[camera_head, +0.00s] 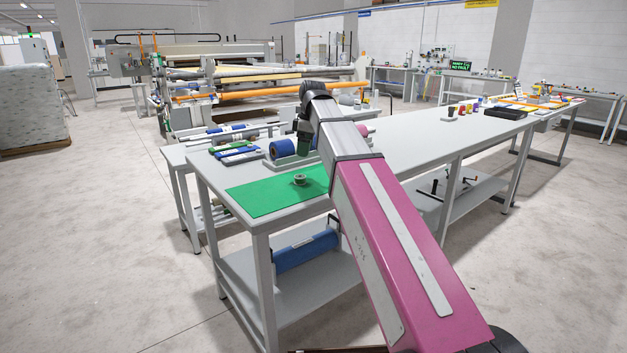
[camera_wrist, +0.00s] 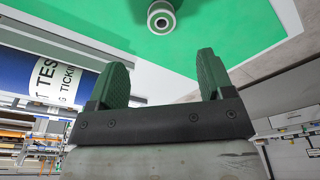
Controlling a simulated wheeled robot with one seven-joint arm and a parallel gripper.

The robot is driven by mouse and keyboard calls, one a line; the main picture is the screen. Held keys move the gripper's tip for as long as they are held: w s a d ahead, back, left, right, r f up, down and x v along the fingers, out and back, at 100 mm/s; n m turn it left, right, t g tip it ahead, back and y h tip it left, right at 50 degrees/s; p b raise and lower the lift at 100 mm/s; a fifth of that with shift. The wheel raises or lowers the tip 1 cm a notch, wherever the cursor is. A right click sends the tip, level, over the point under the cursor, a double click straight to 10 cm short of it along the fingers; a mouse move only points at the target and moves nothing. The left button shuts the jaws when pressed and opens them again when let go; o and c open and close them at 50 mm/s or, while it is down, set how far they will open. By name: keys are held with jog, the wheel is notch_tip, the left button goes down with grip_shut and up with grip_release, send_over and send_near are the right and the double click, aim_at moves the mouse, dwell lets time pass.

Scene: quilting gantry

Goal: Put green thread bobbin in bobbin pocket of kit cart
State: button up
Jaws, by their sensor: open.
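My gripper (camera_head: 304,143) is above the table, behind the bobbin in the head view. In the wrist view its two green fingers (camera_wrist: 162,72) are spread apart with nothing between them, and the bobbin is beyond their tips. I cannot make out a kit cart or a bobbin pocket.
A blue roll (camera_head: 282,149) in a grey holder and several blue and green items (camera_head: 236,152) lie behind the mat. My arm hides part of the long table (camera_head: 420,137). Small coloured items (camera_head: 466,108) stand farther along it. Open floor (camera_head: 90,230) lies left.

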aim_at(300, 176)
jog(key=shift+a+f, duration=0.3)
jog(key=shift+f, duration=1.45)
jog(key=shift+a+f, duration=0.3)
jog(key=shift+f, duration=1.5)
jog(key=shift+a+f, duration=0.3)
jog(key=shift+f, duration=1.45)
jog(key=c, duration=1.1)
jog(key=shift+o, duration=0.2)
jog(key=shift+r, duration=0.1)
